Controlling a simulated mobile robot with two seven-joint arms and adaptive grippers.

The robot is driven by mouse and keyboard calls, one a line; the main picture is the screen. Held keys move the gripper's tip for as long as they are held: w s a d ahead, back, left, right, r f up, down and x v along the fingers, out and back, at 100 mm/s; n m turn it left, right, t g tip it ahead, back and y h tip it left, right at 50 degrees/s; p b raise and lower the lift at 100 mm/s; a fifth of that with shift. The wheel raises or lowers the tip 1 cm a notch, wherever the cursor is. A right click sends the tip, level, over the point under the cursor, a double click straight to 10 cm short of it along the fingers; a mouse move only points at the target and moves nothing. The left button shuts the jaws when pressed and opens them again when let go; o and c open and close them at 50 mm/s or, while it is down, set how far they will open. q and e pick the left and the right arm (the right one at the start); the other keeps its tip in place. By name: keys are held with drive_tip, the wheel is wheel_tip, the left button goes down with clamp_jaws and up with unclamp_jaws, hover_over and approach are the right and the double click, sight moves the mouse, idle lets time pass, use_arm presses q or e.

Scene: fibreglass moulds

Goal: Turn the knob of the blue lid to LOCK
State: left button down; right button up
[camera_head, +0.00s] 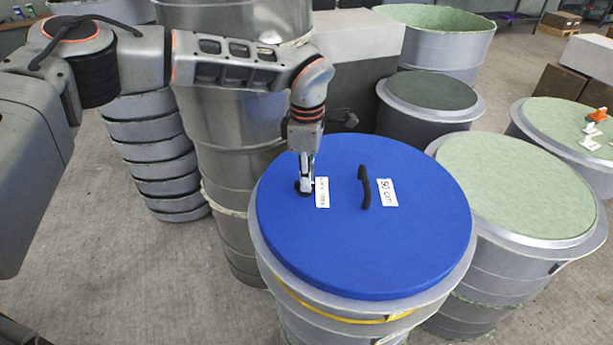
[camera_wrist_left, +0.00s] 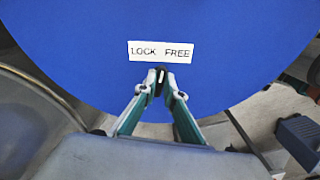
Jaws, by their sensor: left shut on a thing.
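The blue lid (camera_head: 400,240) lies on a grey drum in the head view and fills much of the left wrist view (camera_wrist_left: 90,50). A white label (camera_wrist_left: 160,52) on it reads LOCK on the left and FREE on the right in the left wrist view. My left gripper (camera_head: 305,186) reaches down to the lid beside this label. Its fingers are shut on the small dark knob (camera_wrist_left: 160,74), which sits just below the label in the left wrist view. The fingers hide most of the knob, so I cannot tell its exact setting. My right gripper is not in view.
A black handle (camera_head: 365,187) and a "50 cm" label (camera_head: 388,192) stand on the lid. Tall grey drums (camera_head: 225,140) stand close on the left. A green-topped drum (camera_head: 520,185) touches the space at right. Small orange and white items (camera_head: 594,128) lie on another drum.

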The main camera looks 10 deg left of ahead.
use_arm(q)
drive_tip(key=n, duration=0.4)
drive_tip(key=shift+w+n, duration=0.1)
drive_tip(key=shift+n, duration=0.2)
drive_tip(key=n, duration=0.5)
drive_tip(key=shift+w+a+n, duration=0.1)
drive_tip(key=shift+n, duration=0.2)
drive_tip(key=c, duration=2.1)
unclamp_jaws()
drive_tip(key=shift+c, duration=0.2)
wheel_tip(320, 180, up, 12)
